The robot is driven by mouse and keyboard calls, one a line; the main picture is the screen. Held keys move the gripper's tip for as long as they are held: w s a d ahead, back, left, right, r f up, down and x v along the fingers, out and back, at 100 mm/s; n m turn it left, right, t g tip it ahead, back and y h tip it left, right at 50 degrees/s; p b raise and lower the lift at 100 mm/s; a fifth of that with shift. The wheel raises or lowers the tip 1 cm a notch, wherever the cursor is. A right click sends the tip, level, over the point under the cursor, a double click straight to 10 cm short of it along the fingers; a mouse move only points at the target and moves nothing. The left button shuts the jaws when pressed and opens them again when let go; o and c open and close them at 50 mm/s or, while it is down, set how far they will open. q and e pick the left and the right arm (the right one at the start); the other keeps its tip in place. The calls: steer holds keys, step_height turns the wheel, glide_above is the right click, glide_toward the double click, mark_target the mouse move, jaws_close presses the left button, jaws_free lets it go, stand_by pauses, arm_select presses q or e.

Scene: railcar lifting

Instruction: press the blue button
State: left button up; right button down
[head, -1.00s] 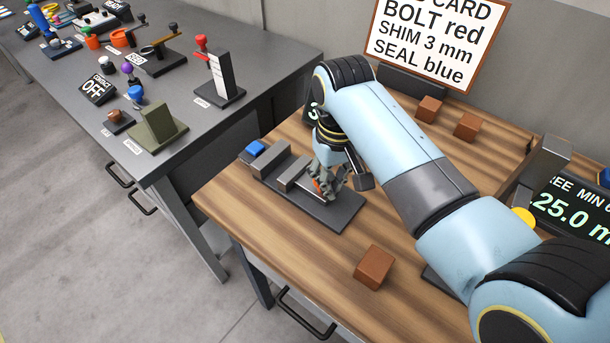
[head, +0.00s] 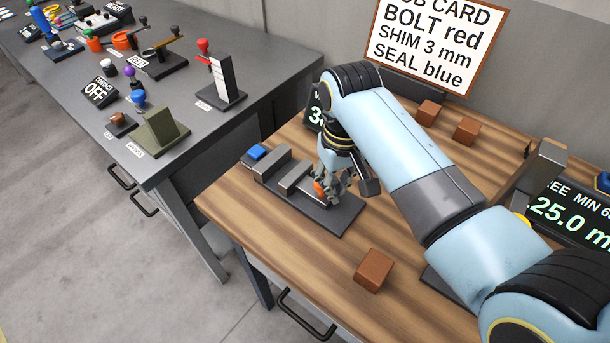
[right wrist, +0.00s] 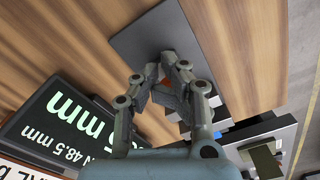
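A blue button-like block (head: 257,152) sits at the far left end of a dark fixture (head: 330,218) on the wooden bench. Grey metal blocks (head: 294,177) stand on the fixture between it and my right gripper (head: 333,192). The right gripper points down over the fixture's near right part, beside an orange part (head: 319,188). In the right wrist view its fingers (right wrist: 164,78) are close together, with orange showing between them; whether they grip it is unclear. A small blue piece also shows at the right edge of the head view (head: 604,181). My left gripper is out of view.
Brown blocks (head: 374,270) lie on the bench. A display reading 25.0 (head: 570,212) and a job card (head: 436,45) stand to the right and back. A grey table (head: 215,135) at the left holds several devices, including a blue knob (head: 138,97).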

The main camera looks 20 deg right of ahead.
steer(key=shift+s+d+r, duration=0.2)
steer(key=shift+s+r, duration=0.05)
steer(key=shift+s, duration=0.1)
step_height(320, 180, up, 7)
stand_by(0.4)
steer(key=shift+s+f, duration=0.1)
steer(key=shift+f, duration=0.1)
